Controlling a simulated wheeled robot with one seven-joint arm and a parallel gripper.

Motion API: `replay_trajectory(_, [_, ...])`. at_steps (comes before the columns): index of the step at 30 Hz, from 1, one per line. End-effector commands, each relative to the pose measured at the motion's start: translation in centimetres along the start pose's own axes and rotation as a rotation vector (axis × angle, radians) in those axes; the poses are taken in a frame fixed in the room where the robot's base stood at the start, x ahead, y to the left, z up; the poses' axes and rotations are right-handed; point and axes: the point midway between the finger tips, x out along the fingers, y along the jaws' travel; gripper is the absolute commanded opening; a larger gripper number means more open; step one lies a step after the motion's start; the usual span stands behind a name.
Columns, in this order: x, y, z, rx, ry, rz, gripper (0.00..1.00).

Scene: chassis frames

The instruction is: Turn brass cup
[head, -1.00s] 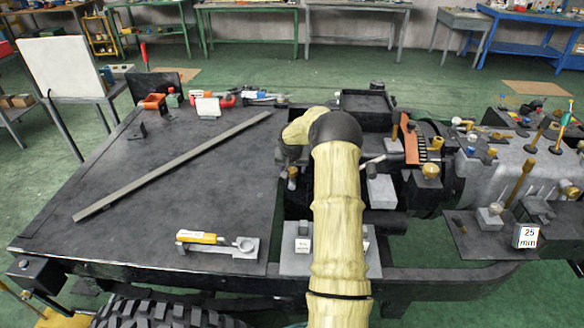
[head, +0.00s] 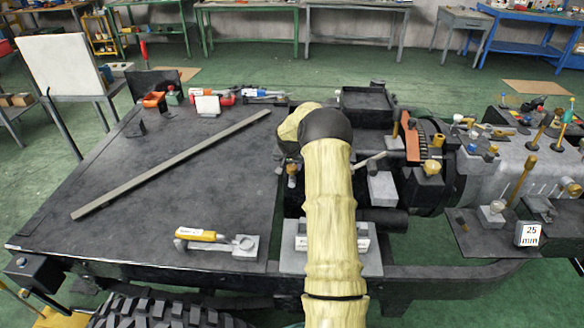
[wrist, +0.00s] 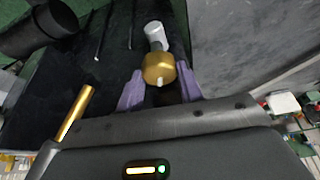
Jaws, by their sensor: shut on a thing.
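In the wrist view the brass cup (wrist: 157,66) sits between the two purple fingers of my gripper (wrist: 160,78), which is shut on it. A small pale tip shows at the cup's near end, and a whitish cylinder (wrist: 155,36) adjoins its far end. In the head view my bulky pale-sleeved arm hides most of the gripper. A small brass piece (head: 292,169) shows just below the dark wrist end, at the left of the arm; I cannot tell surely whether it is the same cup.
A brass rod (wrist: 77,112) stands left of my gripper in the wrist view, with a black cylinder (wrist: 38,32) beyond. In the head view a long grey bar (head: 170,165) and a yellow-handled tool (head: 197,235) lie on the dark deck. Crowded machinery fills the right.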

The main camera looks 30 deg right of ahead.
Motion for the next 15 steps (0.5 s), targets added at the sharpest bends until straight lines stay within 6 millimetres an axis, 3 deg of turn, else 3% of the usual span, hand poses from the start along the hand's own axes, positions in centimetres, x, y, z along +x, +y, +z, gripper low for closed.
replay_trajectory(15, [0.09,-0.4,-0.03,0.313,0.002,0.13,0.14])
